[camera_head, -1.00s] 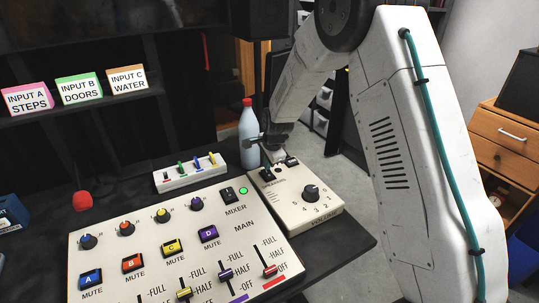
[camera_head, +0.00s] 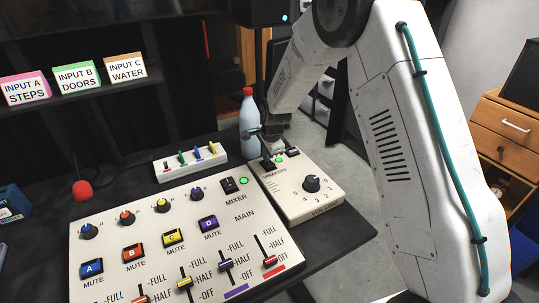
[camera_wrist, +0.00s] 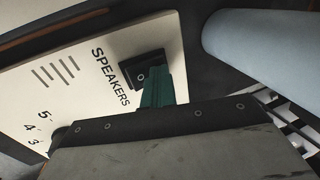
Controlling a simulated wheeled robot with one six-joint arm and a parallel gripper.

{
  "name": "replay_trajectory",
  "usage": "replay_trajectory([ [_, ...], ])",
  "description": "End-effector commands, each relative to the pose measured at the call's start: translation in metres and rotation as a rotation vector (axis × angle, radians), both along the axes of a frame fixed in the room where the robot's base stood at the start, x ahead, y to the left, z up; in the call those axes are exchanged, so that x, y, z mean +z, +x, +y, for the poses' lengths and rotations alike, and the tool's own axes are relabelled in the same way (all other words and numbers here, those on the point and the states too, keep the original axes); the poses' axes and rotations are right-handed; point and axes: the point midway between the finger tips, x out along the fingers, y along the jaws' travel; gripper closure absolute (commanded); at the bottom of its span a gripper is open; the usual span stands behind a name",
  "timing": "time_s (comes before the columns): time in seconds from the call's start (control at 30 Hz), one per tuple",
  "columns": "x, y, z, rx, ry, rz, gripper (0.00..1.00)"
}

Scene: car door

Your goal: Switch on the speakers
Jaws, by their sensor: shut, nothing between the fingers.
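The cream speakers box (camera_head: 318,203) stands right of the mixer, with a black volume knob (camera_head: 311,184). Its black switch (camera_head: 268,164) is at the far left corner. My gripper (camera_head: 268,152) is shut and empty, pointing down at the switch. In the wrist view the teal fingertips (camera_wrist: 157,88) are at the black switch (camera_wrist: 140,70) beside the word SPEAKERS, covering part of it; I cannot tell whether they still touch it. A black speaker (camera_head: 257,12) at the back shows a blue light.
The large mixer (camera_head: 150,225) with its own green light is on the left. A bluish bottle (camera_head: 249,125) stands close behind my gripper. A small white slider box (camera_head: 190,162) is left of it. Dark table surface is bare right of the speakers box.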

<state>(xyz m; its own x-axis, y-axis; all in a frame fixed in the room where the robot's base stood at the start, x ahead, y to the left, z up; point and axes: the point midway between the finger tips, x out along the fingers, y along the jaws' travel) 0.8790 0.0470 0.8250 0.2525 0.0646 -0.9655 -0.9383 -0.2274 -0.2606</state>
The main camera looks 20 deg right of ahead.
Motion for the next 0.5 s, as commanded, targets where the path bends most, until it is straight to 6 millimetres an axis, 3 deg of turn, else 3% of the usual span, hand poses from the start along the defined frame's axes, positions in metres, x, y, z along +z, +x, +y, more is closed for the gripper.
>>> replay_trajectory([
  [0.5, 0.002, -0.015, -0.004, -0.001, 0.0, 0.001, 1.0],
])
